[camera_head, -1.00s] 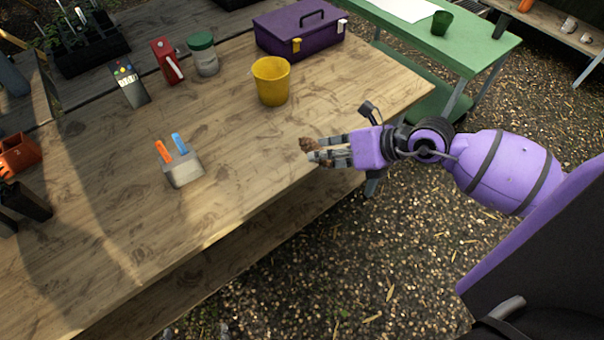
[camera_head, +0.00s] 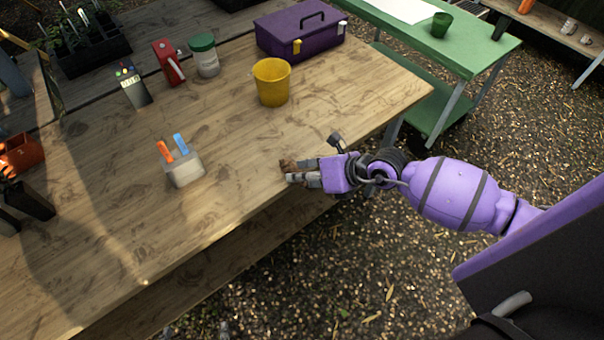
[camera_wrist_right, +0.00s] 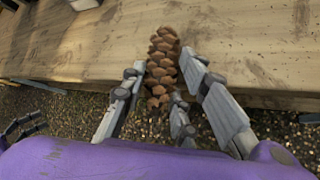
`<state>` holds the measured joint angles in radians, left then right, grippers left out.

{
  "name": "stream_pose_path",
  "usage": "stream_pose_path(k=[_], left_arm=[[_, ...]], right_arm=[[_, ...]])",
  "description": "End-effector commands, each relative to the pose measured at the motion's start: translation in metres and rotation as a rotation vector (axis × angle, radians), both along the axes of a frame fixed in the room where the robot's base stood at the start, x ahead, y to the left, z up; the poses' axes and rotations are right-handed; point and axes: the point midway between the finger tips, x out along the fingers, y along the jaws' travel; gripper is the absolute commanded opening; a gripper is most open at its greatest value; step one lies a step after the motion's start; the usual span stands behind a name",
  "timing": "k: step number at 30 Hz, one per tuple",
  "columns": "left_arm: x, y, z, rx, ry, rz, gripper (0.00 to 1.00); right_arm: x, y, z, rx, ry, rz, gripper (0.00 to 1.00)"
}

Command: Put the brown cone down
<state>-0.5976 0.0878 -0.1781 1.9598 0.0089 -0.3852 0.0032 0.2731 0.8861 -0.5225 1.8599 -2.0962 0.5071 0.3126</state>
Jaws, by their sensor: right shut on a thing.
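The brown cone (camera_wrist_right: 162,68) is a scaly pine cone between the grey fingers of my right gripper (camera_wrist_right: 165,90). In the head view the cone (camera_head: 287,166) shows as a small brown shape at the fingertips of my right gripper (camera_head: 296,172). The gripper is shut on it, at the front edge of the wooden table (camera_head: 225,165). In the right wrist view the cone's far end overlaps the tabletop, and its near end shows against the gravel. I cannot tell whether the cone touches the table.
A pale block with orange and blue pieces (camera_head: 184,170) stands left of my gripper. A yellow cup (camera_head: 271,82), a purple toolbox (camera_head: 299,30) and a white jar with green lid (camera_head: 204,55) stand farther back. The wood between block and cup is clear.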

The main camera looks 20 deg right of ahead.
Motion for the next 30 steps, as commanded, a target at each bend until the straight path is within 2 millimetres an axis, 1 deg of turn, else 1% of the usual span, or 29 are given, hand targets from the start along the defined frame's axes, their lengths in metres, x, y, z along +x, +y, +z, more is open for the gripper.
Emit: stream_pose_path(k=[4,5,6,9,17,21,22,26,30], left_arm=[[-0.002,0.000,-0.003,-0.001,0.005,-0.001,0.91],[-0.001,0.000,-0.003,0.000,0.005,-0.001,0.91],[-0.001,0.000,-0.003,0.000,0.005,-0.001,0.91],[-0.001,-0.001,-0.003,0.000,0.004,-0.001,0.91],[0.002,-0.001,-0.002,0.000,0.000,-0.003,0.91],[-0.007,-0.001,-0.013,0.001,0.019,-0.003,0.91],[-0.005,0.000,-0.012,0.002,0.014,-0.002,0.91],[-0.002,0.001,-0.008,0.004,0.008,-0.001,0.91],[-0.003,0.001,-0.009,0.003,0.006,0.001,0.91]], right_arm=[[0.000,0.000,-0.004,0.001,0.001,-0.001,0.04],[0.000,0.000,-0.004,0.001,0.001,-0.001,0.30],[0.000,0.000,-0.004,0.000,0.000,0.000,0.36],[0.000,0.000,-0.004,0.000,0.000,0.000,0.47],[0.000,0.000,-0.004,0.000,0.000,0.000,0.47],[-0.001,0.000,-0.008,-0.002,0.003,0.003,0.47],[-0.003,-0.002,-0.007,-0.002,0.005,0.001,0.47],[-0.016,-0.017,0.012,-0.002,0.002,0.000,0.47],[-0.031,-0.032,0.023,-0.002,0.003,0.000,0.47]])
